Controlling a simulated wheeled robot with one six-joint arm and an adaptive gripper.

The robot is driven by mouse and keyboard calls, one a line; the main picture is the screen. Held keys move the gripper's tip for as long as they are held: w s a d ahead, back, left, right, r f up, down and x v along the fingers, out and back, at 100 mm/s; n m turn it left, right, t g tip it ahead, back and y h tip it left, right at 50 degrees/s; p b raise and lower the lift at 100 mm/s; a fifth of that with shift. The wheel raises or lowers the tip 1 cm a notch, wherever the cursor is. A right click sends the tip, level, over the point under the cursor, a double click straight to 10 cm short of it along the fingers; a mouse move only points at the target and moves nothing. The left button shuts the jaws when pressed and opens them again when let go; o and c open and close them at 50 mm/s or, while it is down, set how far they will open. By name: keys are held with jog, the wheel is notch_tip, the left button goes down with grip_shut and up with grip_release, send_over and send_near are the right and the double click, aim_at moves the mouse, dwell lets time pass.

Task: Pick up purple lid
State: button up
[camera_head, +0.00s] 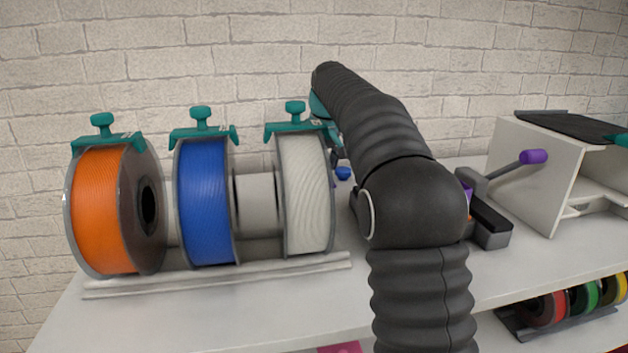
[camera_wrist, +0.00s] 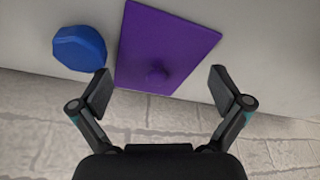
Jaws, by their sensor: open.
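The purple lid (camera_wrist: 165,40) is a flat rectangular plate with a small round knob (camera_wrist: 157,76) near its lower edge in the wrist view. It lies on the pale table surface. My gripper (camera_wrist: 159,85) is open, with its two fingers apart on either side of the knob end of the lid, and nothing is between them in a grip. I cannot tell how high the fingertips are above the lid. In the head view my arm hides the lid and the gripper.
A blue faceted object (camera_wrist: 79,48) lies close left of the lid in the wrist view. Orange (camera_head: 102,210), blue (camera_head: 205,200) and white (camera_head: 304,195) spools stand left of my arm in the head view. A white box-like unit (camera_head: 535,175) stands right. A brick wall (camera_head: 250,60) is behind.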

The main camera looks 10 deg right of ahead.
jog(key=c, duration=1.9)
jog(key=shift+f, duration=0.1)
